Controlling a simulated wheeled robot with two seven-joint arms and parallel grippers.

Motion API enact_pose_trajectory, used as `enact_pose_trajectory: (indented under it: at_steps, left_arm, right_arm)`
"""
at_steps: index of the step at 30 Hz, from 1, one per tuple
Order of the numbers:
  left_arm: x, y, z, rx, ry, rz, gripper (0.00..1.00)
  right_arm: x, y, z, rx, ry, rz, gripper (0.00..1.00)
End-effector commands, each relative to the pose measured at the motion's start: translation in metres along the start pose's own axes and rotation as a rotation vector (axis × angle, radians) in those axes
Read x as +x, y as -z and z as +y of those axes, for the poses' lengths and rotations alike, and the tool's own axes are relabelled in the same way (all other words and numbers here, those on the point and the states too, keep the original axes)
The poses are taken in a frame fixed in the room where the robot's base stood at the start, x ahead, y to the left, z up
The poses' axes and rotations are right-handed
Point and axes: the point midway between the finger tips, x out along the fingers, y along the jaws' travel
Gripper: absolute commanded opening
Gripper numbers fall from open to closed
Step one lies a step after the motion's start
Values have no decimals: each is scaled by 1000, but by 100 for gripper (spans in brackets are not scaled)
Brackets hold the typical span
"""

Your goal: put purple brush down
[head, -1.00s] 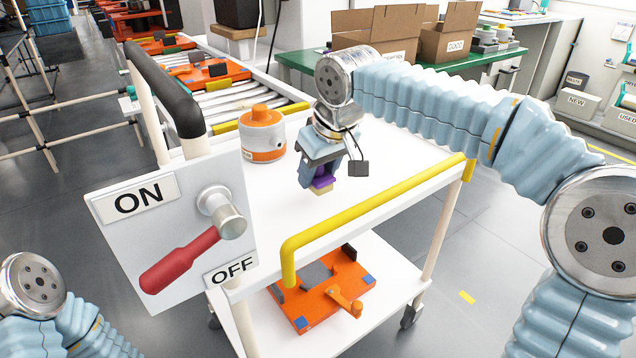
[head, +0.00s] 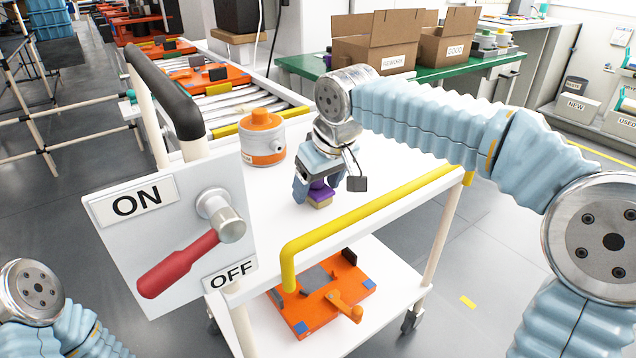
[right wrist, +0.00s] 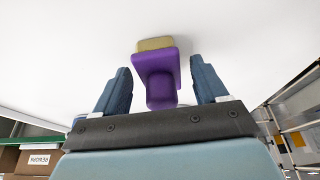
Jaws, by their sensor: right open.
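The purple brush (head: 320,192) rests on the white top of the cart (head: 385,188), its tan bristle block down on the surface. In the right wrist view the brush (right wrist: 158,75) lies between two blue fingers, with a gap on each side. My right gripper (head: 313,192) is open around the brush's purple handle and points down at the cart top. It also shows in the right wrist view (right wrist: 160,88). My left gripper is not in view.
An orange and white canister (head: 262,140) stands left of my right gripper. A yellow rail (head: 375,212) runs along the cart's near edge. A panel with a red ON/OFF lever (head: 180,262) stands at the front left. An orange fixture (head: 325,290) lies on the lower shelf.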

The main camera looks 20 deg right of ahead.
Motion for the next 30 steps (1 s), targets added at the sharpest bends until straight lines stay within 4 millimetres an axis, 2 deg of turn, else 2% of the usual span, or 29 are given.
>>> enact_pose_trajectory:
  at_steps: [5, 12, 18, 23, 30]
  left_arm:
    - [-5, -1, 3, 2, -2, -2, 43]
    - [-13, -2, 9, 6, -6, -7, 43]
    - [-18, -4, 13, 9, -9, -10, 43]
    - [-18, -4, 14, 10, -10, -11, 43]
    - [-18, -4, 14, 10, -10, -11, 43]
  right_arm:
    - [-24, 2, 0, 0, -1, 3, 72]
    - [-81, 2, 0, 0, 0, 4, 72]
    - [-113, 2, 0, 0, 0, 2, 72]
    - [-122, 1, 0, -1, 0, 1, 72]
    - [-122, 1, 0, 0, 0, 0, 72]
